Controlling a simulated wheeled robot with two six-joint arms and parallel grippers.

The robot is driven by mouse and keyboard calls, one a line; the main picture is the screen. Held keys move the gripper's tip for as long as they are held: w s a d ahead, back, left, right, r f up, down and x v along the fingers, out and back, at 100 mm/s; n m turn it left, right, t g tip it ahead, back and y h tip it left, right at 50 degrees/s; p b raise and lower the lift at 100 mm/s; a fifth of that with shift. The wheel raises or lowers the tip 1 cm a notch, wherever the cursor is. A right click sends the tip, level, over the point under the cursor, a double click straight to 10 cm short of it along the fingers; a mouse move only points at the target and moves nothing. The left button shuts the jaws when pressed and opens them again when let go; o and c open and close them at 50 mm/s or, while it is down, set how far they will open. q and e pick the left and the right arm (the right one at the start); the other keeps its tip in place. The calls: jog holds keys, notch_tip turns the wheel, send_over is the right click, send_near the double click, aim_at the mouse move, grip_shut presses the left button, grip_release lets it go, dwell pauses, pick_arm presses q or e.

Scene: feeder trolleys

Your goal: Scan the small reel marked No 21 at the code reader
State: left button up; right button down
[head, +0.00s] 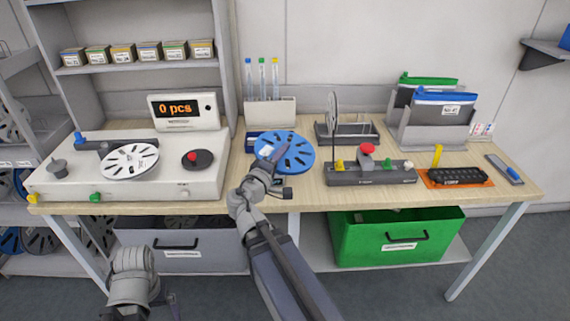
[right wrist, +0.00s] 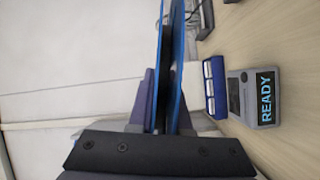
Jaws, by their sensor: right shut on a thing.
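My right gripper (head: 280,163) is shut on a blue reel (head: 297,156) and holds it at the bench, in front of the tube holder. The right wrist view shows this reel (right wrist: 178,65) edge-on between the fingers (right wrist: 165,105). Its marking cannot be read, so I cannot tell whether it is No 21. A grey device with a lit READY display (right wrist: 264,98), which looks like the code reader, stands on the bench beside the reel, apart from it. In the head view I cannot make this device out clearly. My left arm shows at the lower left; its jaw state is unclear.
A counting machine (head: 55,180) reading 0 pcs, with a white reel (head: 130,161), stands left. A grey fixture with a red knob (head: 372,178), an upright reel stand (head: 345,133) and a black block on an orange mat (head: 458,177) stand right. A green bin (head: 370,248) is below.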

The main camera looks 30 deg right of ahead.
jog(key=shift+s+f+n+g+b, duration=0.45)
jog(key=shift+f+n, duration=0.2)
jog(key=shift+n, duration=0.35)
jog(key=shift+w+d+f+b, duration=0.65)
jog(key=shift+w+d, duration=0.4)
jog(key=shift+w, duration=0.65)
jog(key=shift+w+d+f+b, duration=0.7)
jog(key=shift+w+d, duration=0.4)
jog(key=shift+w, duration=0.6)
jog(key=shift+w+d+f+b, duration=0.65)
jog(key=shift+w+d, duration=0.4)
jog(key=shift+w, duration=0.65)
jog(key=s+a+r+p, duration=0.1)
jog(key=s, duration=0.1)
jog(key=s+a+r+p, duration=0.1)
jog(key=s, duration=0.1)
jog(key=s+a+r+p, duration=0.2)
jog(key=s, duration=0.1)
jog(key=shift+a, duration=0.1)
jog(key=shift+w+r, duration=0.1)
